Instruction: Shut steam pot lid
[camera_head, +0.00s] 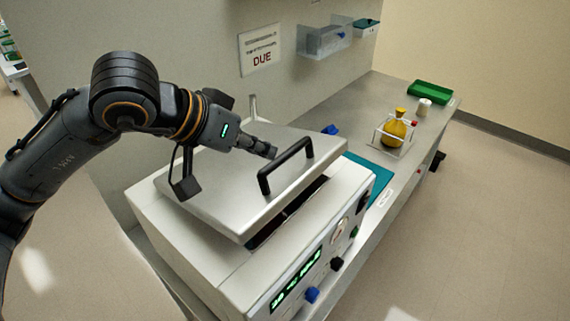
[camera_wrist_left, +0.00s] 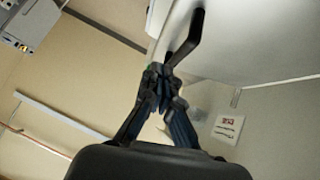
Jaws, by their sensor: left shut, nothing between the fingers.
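The steam pot (camera_head: 201,239) is a white box-shaped unit with a green display and knobs on its front. Its flat metal lid (camera_head: 222,195) is tilted partly open, with a dark gap under the front and right edges. A black bar handle (camera_head: 286,166) stands on the lid. My left gripper (camera_head: 272,152) is shut and empty over the lid, its tips close to the handle's far left side; I cannot tell if they touch. In the left wrist view the shut fingers (camera_wrist_left: 158,74) point toward the handle (camera_wrist_left: 186,38). My right gripper is not in view.
A yellow flask (camera_head: 396,131) in a clear stand, a white cup (camera_head: 423,107) and a green tray (camera_head: 429,92) stand farther along the bench. A teal mat (camera_head: 372,171) lies beyond the pot. A wall sign (camera_head: 261,49) hangs behind. Open floor lies to the right.

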